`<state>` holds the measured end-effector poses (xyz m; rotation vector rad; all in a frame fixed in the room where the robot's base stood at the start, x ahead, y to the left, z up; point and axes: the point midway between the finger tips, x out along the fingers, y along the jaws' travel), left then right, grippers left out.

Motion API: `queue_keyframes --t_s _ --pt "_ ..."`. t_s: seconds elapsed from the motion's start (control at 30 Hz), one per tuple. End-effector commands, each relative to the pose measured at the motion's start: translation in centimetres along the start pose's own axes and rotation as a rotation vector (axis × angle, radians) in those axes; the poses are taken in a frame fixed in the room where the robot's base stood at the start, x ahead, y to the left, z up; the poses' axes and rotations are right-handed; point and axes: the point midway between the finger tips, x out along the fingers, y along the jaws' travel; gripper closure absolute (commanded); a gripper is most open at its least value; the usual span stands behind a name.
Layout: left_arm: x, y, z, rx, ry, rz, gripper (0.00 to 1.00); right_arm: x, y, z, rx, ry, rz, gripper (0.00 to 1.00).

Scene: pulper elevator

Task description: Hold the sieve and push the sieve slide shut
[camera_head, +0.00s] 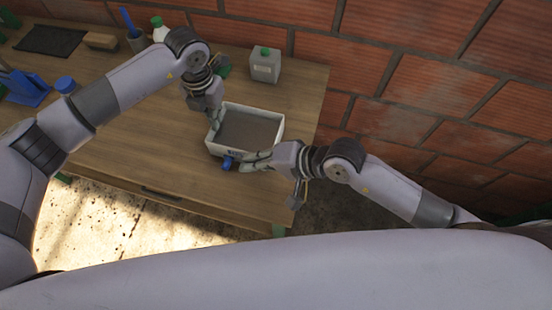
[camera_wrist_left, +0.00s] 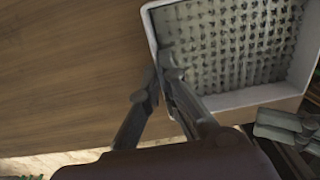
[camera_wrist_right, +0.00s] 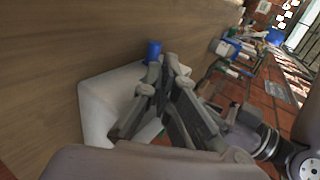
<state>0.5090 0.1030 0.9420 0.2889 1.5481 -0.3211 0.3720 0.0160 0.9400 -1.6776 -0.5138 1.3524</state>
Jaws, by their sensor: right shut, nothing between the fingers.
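The sieve (camera_head: 215,151) is a white rectangular box with a grey bottom, near the table's right front; the left wrist view shows its bumpy mesh (camera_wrist_left: 235,45). My left gripper (camera_head: 214,118) is at its left wall; in the left wrist view its fingers (camera_wrist_left: 161,72) close on that wall, one on each side. A blue knob (camera_head: 228,163), apparently the slide's, is at the sieve's front. My right gripper (camera_head: 243,163) is shut and empty beside the knob, at the front wall. In the right wrist view its fingertips (camera_wrist_right: 166,65) are close to the blue knob (camera_wrist_right: 154,48); contact is unclear.
A grey canister with a green cap (camera_head: 265,65) stands behind the sieve. A dark mat (camera_head: 50,41), a wooden block (camera_head: 100,41), a cup (camera_head: 137,40) and blue items (camera_head: 27,88) are at the left. A brick wall (camera_head: 420,80) bounds the back and right. The table front (camera_head: 150,160) is clear.

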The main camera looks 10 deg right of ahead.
Motion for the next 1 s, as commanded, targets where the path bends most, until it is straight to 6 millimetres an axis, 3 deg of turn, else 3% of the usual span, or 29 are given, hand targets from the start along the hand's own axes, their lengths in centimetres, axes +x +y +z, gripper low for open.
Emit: queue_keyframes --t_s 0.2,0.4,0.8,1.0 --pt "0.7 -0.1 -0.5 -0.001 0.015 -0.001 1.00 -4.8 0.2 -0.1 -0.002 0.002 0.003 1.00" --pt "0.7 -0.1 -0.5 0.000 0.015 -0.001 1.00 -7.2 0.1 0.0 0.000 0.000 0.000 1.00" --pt "0.7 -0.1 -0.5 0.000 0.015 -0.001 1.00 -7.9 0.0 0.0 0.001 -0.001 -0.001 1.00" --pt "0.5 -0.1 -0.3 0.000 0.010 -0.001 0.85 -7.9 0.0 0.0 0.001 0.000 -0.001 1.00"
